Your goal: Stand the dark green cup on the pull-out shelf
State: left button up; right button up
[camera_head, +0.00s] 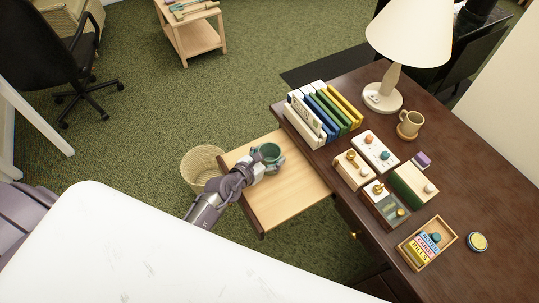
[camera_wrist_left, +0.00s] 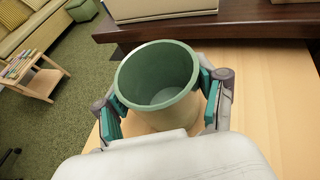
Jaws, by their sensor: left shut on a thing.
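The dark green cup (camera_head: 270,152) is at the far left part of the pull-out shelf (camera_head: 292,190), a light wood board out from the dark desk. In the left wrist view the cup (camera_wrist_left: 158,80) looks upright and empty, its open mouth facing the camera. My left gripper (camera_head: 266,163) is shut on the cup, with a finger on each side; both fingers also show in the left wrist view (camera_wrist_left: 160,98). The cup is over the shelf; its base is hidden, so I cannot tell whether it touches the wood. My right gripper is not in view.
A wicker basket (camera_head: 196,171) stands on the floor left of the shelf. The shelf's near part is clear.

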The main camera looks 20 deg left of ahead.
pick_arm(q)
jog(key=o, duration=1.2)
jog(key=shift+o, duration=0.2)
jog(key=shift+r, duration=0.1)
jog(key=v, duration=1.2)
jog(key=shift+r, duration=0.1)
